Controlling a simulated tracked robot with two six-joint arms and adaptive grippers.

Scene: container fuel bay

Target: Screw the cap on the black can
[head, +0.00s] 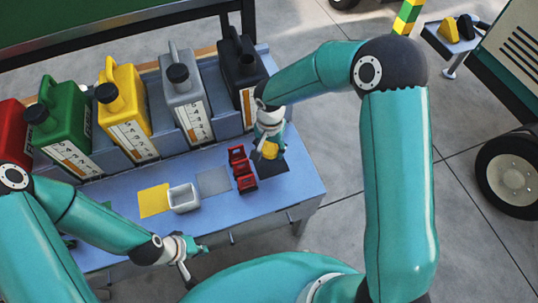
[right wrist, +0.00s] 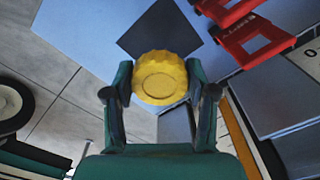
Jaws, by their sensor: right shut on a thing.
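The black can (head: 238,85) stands at the right end of the row of cans on the blue bench. Its spout points up toward the front; I cannot tell whether anything covers it. My right gripper (head: 269,146) is shut on a round yellow cap (head: 270,151), held in front of the black can and over the dark square mat. In the right wrist view the ribbed yellow cap (right wrist: 160,78) sits between the two fingertips (right wrist: 160,85), its flat face toward the camera. My left gripper (head: 196,247) is at the bench's front edge; its finger opening is unclear.
Grey (head: 184,95), yellow (head: 125,105), green (head: 62,125) and red (head: 12,125) cans stand left of the black can. Red racks (head: 241,168), a white box (head: 184,198), and yellow (head: 153,201), grey (head: 214,181) and dark (head: 272,168) mats lie in front.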

